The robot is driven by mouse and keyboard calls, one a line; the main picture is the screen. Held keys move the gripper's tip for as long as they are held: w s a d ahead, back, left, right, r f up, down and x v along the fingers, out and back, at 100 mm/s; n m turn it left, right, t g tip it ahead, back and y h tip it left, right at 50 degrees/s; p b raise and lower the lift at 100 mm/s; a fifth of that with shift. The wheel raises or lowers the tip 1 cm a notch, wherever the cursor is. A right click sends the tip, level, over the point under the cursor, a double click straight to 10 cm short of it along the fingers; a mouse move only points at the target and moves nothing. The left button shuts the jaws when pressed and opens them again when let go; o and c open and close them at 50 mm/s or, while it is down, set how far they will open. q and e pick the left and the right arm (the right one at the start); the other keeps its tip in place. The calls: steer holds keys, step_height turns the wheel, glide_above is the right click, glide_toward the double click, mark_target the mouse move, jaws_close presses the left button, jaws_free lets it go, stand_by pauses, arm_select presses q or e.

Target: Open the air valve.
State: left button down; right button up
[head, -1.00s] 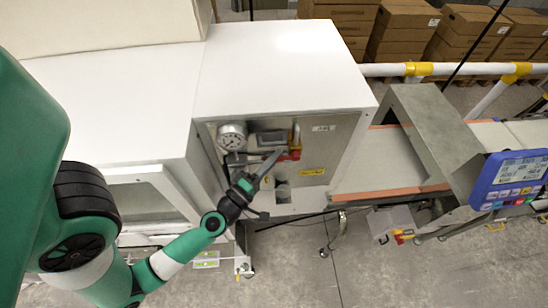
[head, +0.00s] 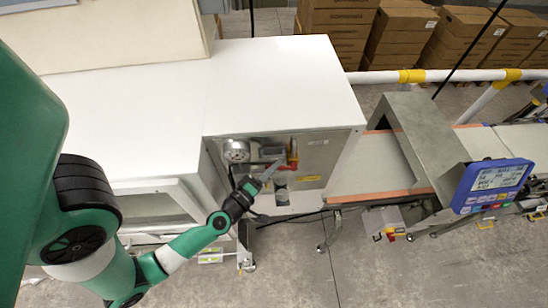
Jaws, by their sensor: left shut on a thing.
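The air valve's red handle (head: 290,166) is on the front panel of the white cabinet, right of the round pressure gauge (head: 236,150). It is small and partly hidden by my gripper. My left gripper (head: 273,170) reaches up to the panel from the lower left. Its fingers are shut on the red handle. The exact turn of the handle is too small to tell. My right gripper is not in view.
The white cabinet (head: 290,85) has a flat, clear top. A conveyor belt (head: 375,165) runs right through a grey metal arch (head: 425,135). A blue display unit (head: 493,186) stands at the right. Stacked cardboard boxes (head: 400,35) and a yellow-white rail (head: 440,76) are behind.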

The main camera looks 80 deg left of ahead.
arm_select(q)
steer(key=shift+r, duration=0.1)
stand_by(0.3)
steer(key=c, duration=0.8)
jaws_free()
